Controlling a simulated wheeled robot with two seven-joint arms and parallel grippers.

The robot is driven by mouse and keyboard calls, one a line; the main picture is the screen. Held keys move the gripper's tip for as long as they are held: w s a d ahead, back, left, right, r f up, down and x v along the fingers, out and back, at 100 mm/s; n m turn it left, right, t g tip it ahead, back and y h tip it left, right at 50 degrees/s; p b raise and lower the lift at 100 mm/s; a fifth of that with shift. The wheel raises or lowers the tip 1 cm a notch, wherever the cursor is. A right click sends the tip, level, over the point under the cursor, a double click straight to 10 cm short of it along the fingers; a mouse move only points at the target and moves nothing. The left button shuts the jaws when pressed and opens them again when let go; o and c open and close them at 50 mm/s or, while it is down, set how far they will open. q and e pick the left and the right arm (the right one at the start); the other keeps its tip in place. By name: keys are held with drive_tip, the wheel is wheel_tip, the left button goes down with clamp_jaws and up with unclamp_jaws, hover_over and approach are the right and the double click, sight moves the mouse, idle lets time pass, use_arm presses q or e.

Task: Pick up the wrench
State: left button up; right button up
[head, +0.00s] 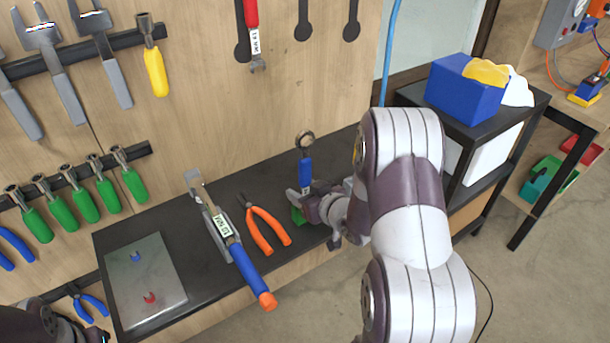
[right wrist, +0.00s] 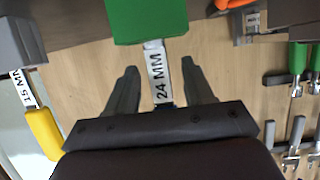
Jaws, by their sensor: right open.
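A wrench with a blue handle (head: 305,170) stands upright at the back of the black bench, its ring head at the top. In the right wrist view its white label (right wrist: 156,72) reads 24 MM. Its lower end is at a green block (right wrist: 147,18), which also shows in the head view (head: 298,215). My right gripper (head: 316,193) is open around the lower part of the wrench. In the right wrist view the two fingers (right wrist: 158,80) are on either side of the label, with gaps visible. Only part of my left arm shows at the lower left.
Orange pliers (head: 265,226) and a clamp-like tool with a blue handle (head: 246,262) lie left of the wrench. A metal plate (head: 146,280) is at the bench's left end. A red wrench (head: 252,28) hangs on the wall. A black cart (head: 528,97) stands to the right.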

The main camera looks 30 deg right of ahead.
sight(307, 160)
clamp_jaws()
drive_tip(key=shift+r, duration=0.1)
wheel_tip(307, 160, up, 10)
drive_tip(key=shift+p, duration=0.7)
